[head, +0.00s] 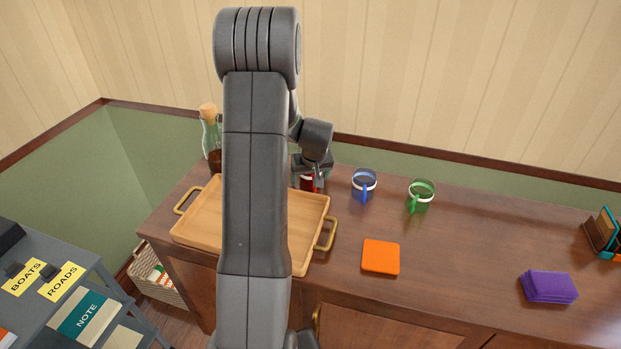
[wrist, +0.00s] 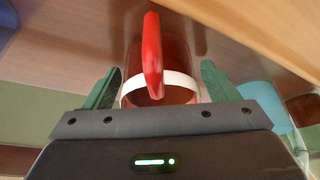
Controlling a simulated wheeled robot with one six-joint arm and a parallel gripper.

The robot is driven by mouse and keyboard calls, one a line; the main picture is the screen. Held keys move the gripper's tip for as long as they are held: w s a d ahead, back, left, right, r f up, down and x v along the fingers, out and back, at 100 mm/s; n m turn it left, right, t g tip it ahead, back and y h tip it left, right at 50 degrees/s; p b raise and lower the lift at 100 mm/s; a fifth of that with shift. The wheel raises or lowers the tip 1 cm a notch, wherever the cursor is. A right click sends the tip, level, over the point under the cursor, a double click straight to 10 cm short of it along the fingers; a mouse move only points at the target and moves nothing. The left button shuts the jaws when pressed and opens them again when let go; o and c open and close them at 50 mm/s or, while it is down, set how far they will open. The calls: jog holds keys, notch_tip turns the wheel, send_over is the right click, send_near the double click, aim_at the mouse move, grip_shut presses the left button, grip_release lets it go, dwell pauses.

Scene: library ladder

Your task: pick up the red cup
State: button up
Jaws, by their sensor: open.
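The red cup (head: 307,184) stands on the wooden cabinet top behind the tray, mostly hidden by my gripper in the head view. In the wrist view the red cup (wrist: 175,65) has a white rim band, and its red handle points toward the camera. My gripper (wrist: 160,88) is open, with one green finger on each side of the cup. A gap shows between each finger and the cup. In the head view my gripper (head: 316,172) is right at the cup, and its fingertips are hard to make out.
A blue cup (head: 364,185) and a green cup (head: 421,196) stand to the right. A wooden tray (head: 310,235) with brass handles lies in front. A corked bottle (head: 211,135) stands behind its left side.

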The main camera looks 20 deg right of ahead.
jog(key=shift+c, duration=0.2)
jog(key=c, duration=1.1)
jog(key=shift+o, duration=0.2)
jog(key=shift+r, duration=0.15)
